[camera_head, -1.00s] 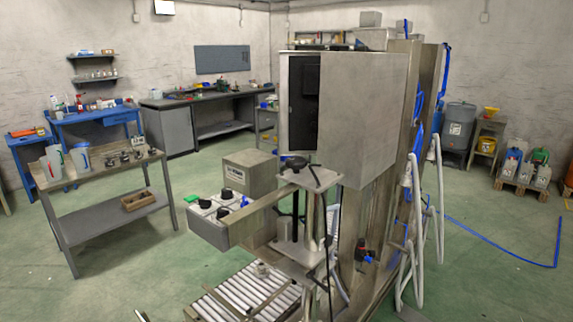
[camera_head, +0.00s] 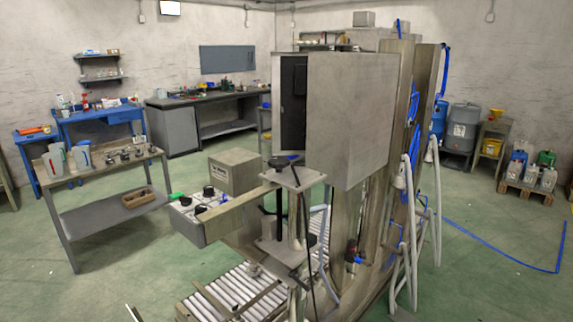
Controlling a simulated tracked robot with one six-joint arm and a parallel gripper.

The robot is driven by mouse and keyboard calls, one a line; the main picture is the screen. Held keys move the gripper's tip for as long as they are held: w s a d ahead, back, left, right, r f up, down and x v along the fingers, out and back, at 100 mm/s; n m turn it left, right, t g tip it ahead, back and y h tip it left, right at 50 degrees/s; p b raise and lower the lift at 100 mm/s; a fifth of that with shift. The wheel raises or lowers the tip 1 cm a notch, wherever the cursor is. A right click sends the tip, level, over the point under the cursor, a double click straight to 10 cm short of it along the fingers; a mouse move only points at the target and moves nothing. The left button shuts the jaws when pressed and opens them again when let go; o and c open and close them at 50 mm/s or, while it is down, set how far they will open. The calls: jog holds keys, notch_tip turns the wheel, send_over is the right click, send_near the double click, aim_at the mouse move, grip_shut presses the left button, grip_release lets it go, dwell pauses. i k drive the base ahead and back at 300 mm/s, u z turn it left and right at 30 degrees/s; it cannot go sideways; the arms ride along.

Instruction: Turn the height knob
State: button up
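A black round knob (camera_head: 279,162) sits on top of a dark vertical spindle, at the metal plate of the machine's front column (camera_head: 299,178). It looks like the height knob, but no label can be read. A control panel (camera_head: 199,208) with several black knobs and a green part juts out to the left of the column. The knob stands just left of and below the big grey metal cabinet (camera_head: 350,115). My gripper is not in view.
A roller conveyor (camera_head: 222,297) runs low under the machine. A bench with jugs (camera_head: 105,168) stands at the left. White hoses (camera_head: 410,215) hang at the right. Green floor (camera_head: 130,255) is clear between bench and conveyor, and a blue hose (camera_head: 500,252) lies at the right.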

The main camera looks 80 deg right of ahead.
aim_at(278, 163)
jog(key=k, duration=1.05)
jog(key=z, duration=0.65)
